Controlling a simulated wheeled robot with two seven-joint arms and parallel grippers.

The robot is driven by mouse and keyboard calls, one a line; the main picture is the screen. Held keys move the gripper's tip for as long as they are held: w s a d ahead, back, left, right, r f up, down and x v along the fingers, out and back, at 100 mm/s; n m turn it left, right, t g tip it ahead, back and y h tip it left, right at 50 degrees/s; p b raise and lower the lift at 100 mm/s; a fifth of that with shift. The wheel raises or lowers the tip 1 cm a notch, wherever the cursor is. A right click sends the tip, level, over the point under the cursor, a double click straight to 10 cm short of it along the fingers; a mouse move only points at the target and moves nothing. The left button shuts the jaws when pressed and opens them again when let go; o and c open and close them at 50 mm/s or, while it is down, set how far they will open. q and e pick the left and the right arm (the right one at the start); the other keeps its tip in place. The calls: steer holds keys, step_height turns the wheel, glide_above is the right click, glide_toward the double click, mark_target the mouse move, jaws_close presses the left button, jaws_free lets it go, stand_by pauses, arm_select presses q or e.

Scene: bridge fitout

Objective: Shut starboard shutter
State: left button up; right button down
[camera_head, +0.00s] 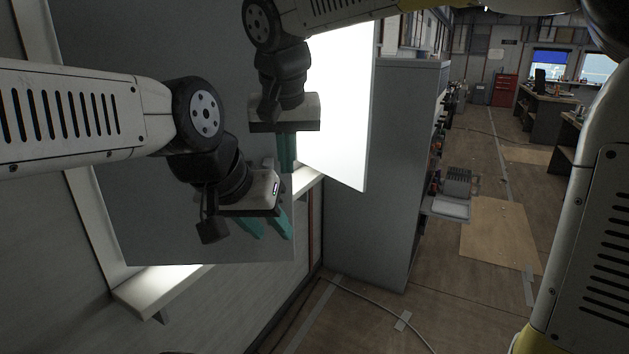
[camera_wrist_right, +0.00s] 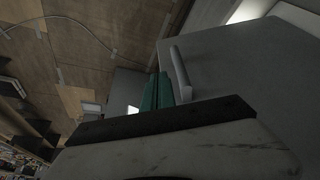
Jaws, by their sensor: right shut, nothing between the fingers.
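The shutter is a flat grey panel (camera_head: 150,225) in front of a bright window (camera_head: 340,110) in the head view. The window shows uncovered to the panel's right. The panel (camera_wrist_right: 250,75) fills the right of the right wrist view, with a pale bar handle (camera_wrist_right: 180,75) on it. My right gripper (camera_head: 287,165), the upper one, is shut and empty at the panel's right part. Its teal fingers (camera_wrist_right: 158,90) are beside the handle; I cannot tell whether they touch it. My left gripper (camera_head: 268,236) is open, its fingers apart, in front of the panel's lower right part.
A white sill (camera_head: 160,288) runs under the window, lit at its left end. A tall grey cabinet (camera_head: 365,200) stands just right of the window. A cable (camera_head: 375,302) lies on the floor. The wooden floor farther right is mostly clear, with desks (camera_head: 545,115) beyond.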

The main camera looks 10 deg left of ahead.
mark_target(288, 186)
steer(key=w+f, duration=0.2)
steer(key=f, duration=0.1)
steer(key=w+a+f, duration=0.1)
steer(key=w+f, duration=0.1)
steer(key=f, duration=0.1)
steer(key=w+f, duration=0.2)
steer(key=f, duration=0.1)
steer(key=shift+w+a, duration=0.3)
steer(key=shift+w, duration=0.05)
steer(key=shift+w+a, duration=0.1)
steer(key=shift+w, duration=0.25)
